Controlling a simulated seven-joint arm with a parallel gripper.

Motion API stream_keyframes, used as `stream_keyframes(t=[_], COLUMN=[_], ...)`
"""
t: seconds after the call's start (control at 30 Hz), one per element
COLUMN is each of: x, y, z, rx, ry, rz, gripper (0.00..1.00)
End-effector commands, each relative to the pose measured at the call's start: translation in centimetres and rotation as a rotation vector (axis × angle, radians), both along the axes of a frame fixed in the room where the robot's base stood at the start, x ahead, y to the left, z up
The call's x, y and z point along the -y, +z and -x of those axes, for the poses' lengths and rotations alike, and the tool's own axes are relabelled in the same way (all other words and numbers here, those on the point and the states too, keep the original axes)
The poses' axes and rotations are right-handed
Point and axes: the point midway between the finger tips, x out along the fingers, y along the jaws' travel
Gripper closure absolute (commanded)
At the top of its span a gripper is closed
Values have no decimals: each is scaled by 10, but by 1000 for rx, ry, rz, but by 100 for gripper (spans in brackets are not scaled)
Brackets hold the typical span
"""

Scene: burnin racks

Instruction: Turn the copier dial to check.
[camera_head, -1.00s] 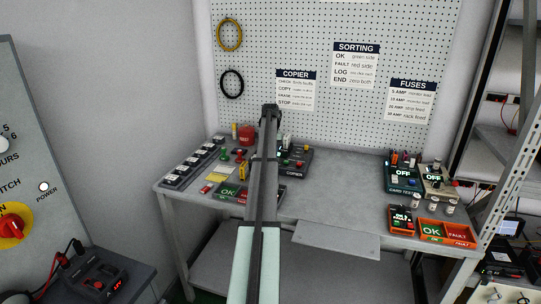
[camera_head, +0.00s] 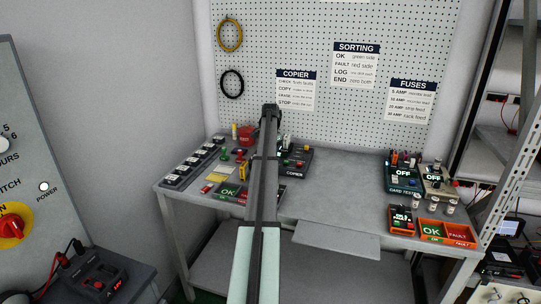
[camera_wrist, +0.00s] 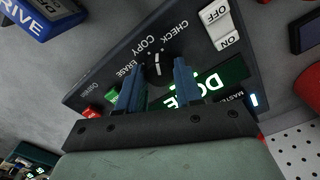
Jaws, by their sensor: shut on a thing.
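The copier (camera_wrist: 93,73) is a dark box on the bench, seen upside down in the wrist view. Its round black dial (camera_wrist: 157,72) has a white line and sits among the labels ERASE, COPY and CHECK. The line appears to lie between COPY and CHECK; the exact setting is hard to tell. My gripper (camera_wrist: 158,88) has its two blue fingers on either side of the dial, shut on it. A lit green display beside the dial is partly covered by a finger. In the head view the copier (camera_head: 296,163) shows right of my arm, which hides the gripper.
White OFF and ON switches (camera_wrist: 222,27) and a green button (camera_wrist: 112,97) are close to the dial. A blue drive (camera_wrist: 30,20) lies beside the copier. The card tester (camera_head: 403,178) and orange OK/FAULT trays (camera_head: 432,243) stand at the right. The bench middle (camera_head: 345,190) is clear.

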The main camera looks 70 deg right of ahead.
Motion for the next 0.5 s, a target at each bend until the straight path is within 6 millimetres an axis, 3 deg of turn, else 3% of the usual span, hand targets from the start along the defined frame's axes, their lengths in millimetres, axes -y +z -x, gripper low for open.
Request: stream_keyframes(t=[0.5], x=[1], y=[0], z=[1], rx=[-1], ry=[-289], rz=[3], gripper=[96])
